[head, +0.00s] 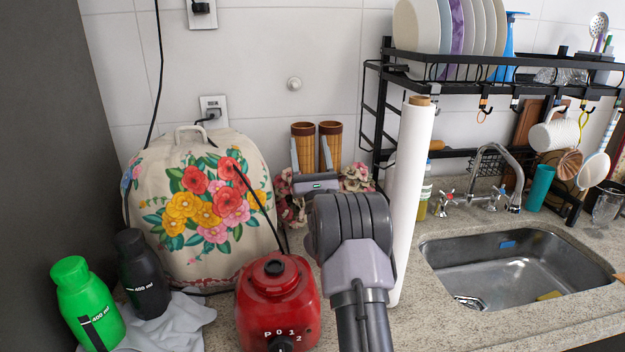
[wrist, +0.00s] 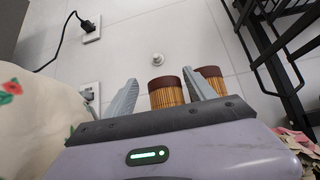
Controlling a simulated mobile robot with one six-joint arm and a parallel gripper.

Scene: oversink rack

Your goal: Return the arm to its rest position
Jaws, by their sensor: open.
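My gripper (head: 312,160) is raised over the counter in the head view, in front of the wall and left of the white paper roll. In the wrist view its two grey fingers (wrist: 158,102) stand apart with nothing held between them. Two wooden cylinders with dark rims, the left one (wrist: 166,92) and the right one (wrist: 213,80), show behind the fingers. They also stand against the wall in the head view, left (head: 302,146) and right (head: 330,146). My arm hides part of the counter.
A red blender base (head: 278,310) and a floral appliance cover (head: 160,170) stand left of my arm. A tall paper roll (head: 408,190) stands close on the right. The black rack (head: 378,110) spans the sink (head: 510,262). A green bottle (head: 85,305) is far left.

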